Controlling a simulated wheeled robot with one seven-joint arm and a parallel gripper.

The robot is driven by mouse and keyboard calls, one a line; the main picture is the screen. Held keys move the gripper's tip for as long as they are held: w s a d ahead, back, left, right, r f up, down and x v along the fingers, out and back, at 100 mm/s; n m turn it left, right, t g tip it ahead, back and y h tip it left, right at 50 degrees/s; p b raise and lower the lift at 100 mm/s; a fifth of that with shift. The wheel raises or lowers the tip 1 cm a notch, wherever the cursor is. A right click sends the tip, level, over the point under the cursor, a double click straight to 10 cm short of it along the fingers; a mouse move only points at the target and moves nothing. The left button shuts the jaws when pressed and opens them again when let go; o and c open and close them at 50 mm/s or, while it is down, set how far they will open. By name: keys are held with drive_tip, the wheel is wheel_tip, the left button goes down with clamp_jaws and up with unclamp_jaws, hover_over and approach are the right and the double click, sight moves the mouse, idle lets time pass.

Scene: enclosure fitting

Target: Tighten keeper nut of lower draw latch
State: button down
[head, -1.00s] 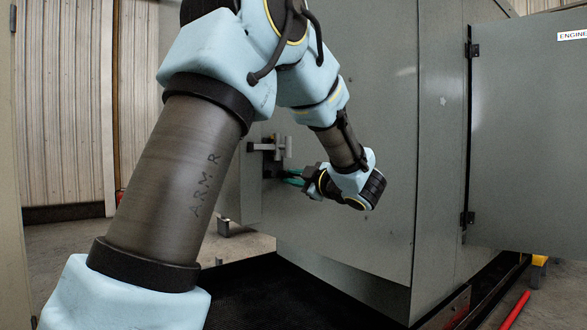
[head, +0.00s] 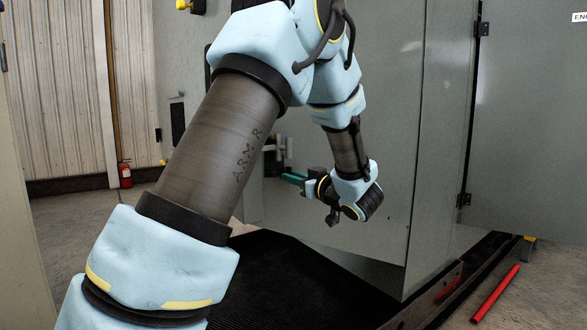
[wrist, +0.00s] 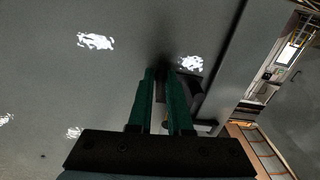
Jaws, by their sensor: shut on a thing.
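My gripper (head: 290,178) has green fingers that reach left to the grey enclosure face, at the lower draw latch. In the wrist view the two fingers (wrist: 163,78) point at the grey panel with a narrow gap between them. Their tips close on something small and dark, which is in shadow. I take it to be the keeper nut, but its shape is hidden. The latch (head: 282,146), with a pale grey handle and dark bracket, shows just above the fingers, partly hidden by my arm. A dark latch part (wrist: 187,90) sits beside the right finger.
A grey enclosure panel (head: 380,150) stands close behind my wrist. An open door (head: 530,140) is at the right. A red bar (head: 495,293) lies on the floor. A fire extinguisher (head: 125,173) stands by the far wall. Black matting (head: 290,285) covers the floor below.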

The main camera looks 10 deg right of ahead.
drive_tip(key=shift+f+m+p, duration=0.1)
drive_tip(key=shift+m+p, duration=0.35)
drive_tip(key=shift+m, duration=0.15)
drive_tip(key=c, duration=0.9)
unclamp_jaws()
drive_tip(key=shift+o, duration=0.2)
drive_tip(key=shift+s+d, duration=0.1)
drive_tip(key=b+v, duration=0.3)
drive_tip(key=v, duration=0.7)
drive_tip(key=shift+s, duration=0.25)
drive_tip(key=shift+d, duration=0.1)
